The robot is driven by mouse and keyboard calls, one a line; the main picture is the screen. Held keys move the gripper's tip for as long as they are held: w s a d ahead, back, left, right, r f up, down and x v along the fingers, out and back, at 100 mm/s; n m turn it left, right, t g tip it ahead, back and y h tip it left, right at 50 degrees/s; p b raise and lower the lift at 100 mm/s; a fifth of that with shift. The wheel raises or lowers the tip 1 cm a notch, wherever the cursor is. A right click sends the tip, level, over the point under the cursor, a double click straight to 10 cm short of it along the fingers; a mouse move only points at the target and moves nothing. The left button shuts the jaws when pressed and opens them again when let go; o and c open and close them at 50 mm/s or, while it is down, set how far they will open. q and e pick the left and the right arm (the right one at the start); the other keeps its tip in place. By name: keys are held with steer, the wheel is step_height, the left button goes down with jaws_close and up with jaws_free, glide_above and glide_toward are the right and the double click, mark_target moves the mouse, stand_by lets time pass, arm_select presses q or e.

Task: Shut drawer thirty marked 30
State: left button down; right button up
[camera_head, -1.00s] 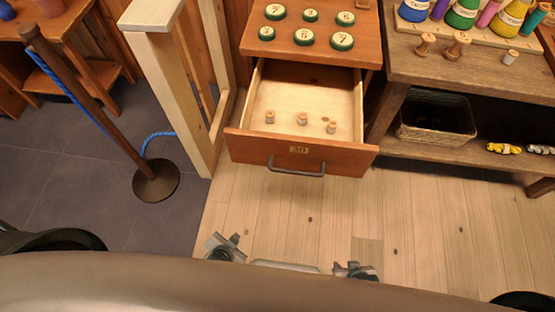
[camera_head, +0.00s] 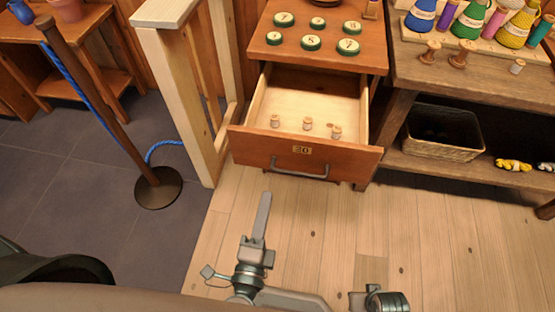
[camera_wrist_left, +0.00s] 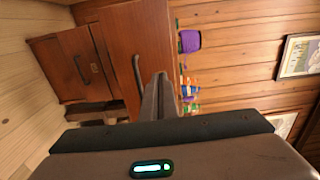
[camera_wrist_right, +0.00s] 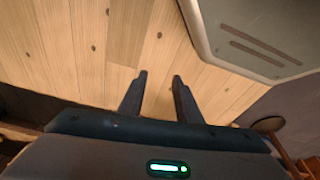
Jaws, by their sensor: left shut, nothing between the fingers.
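Drawer thirty (camera_head: 245,144) stands pulled out from the wooden cabinet in the head view, with a small number plate (camera_head: 302,150) above its dark bar handle (camera_head: 300,170). Three small spools lie inside it, one of them here (camera_head: 308,123). My left gripper (camera_head: 264,197) is shut and empty, in front of the drawer and apart from its front in the head view. In the left wrist view its closed fingers (camera_wrist_left: 161,80) overlap the large drawer front (camera_wrist_left: 140,40), beside the handle (camera_wrist_left: 138,74). My right gripper (camera_wrist_right: 158,78) is open and empty above the floor.
Green-rimmed numbered discs (camera_head: 310,43) sit on the cabinet top. A pale wooden frame (camera_head: 180,90) stands left of the drawer, near a rope post (camera_head: 157,187). A shelf with a basket (camera_head: 440,132) is at right. The floor before the drawer is clear.

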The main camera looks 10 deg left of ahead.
mark_target(279, 145)
arm_select(q)
steer(key=shift+r, duration=0.1)
stand_by(0.3)
